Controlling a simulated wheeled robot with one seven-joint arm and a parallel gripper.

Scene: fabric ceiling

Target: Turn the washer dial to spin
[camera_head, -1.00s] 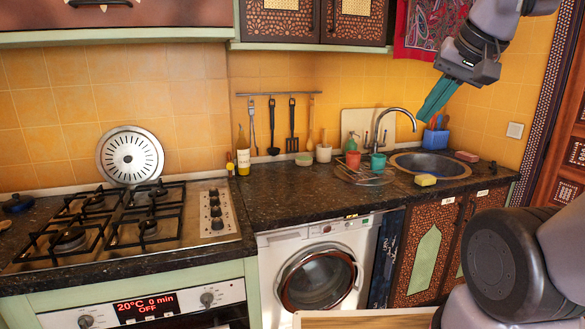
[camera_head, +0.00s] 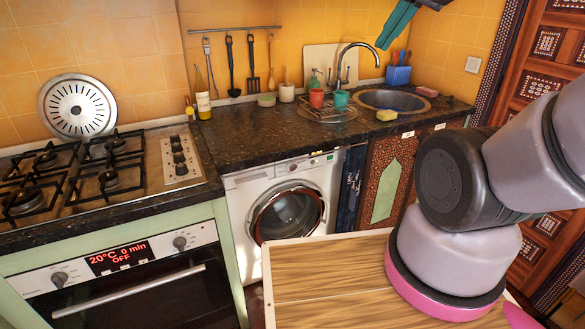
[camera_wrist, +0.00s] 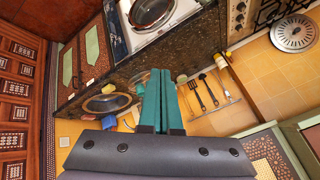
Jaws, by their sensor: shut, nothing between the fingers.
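The white washer (camera_head: 245,205) stands under the dark counter, with its round door (camera_head: 287,213) closed. Its dial is on the top front panel (camera_head: 300,167) but is too small to read. In the wrist view the washer (camera_wrist: 121,48) shows at the top, sideways, its door (camera_wrist: 150,12) cut by the frame edge. My gripper (camera_head: 388,42) shows at the top of the head view, teal fingers together, above the sink and well away from the washer. In the wrist view its teal fingers (camera_wrist: 161,75) are side by side, shut and empty.
The sink (camera_head: 392,99), tap (camera_head: 343,62) and cups (camera_head: 317,97) stand on the counter (camera_head: 250,135) above and right of the washer. The stove (camera_head: 100,180) and oven (camera_head: 130,275) are at left. A wooden surface (camera_head: 330,280) lies in front, low.

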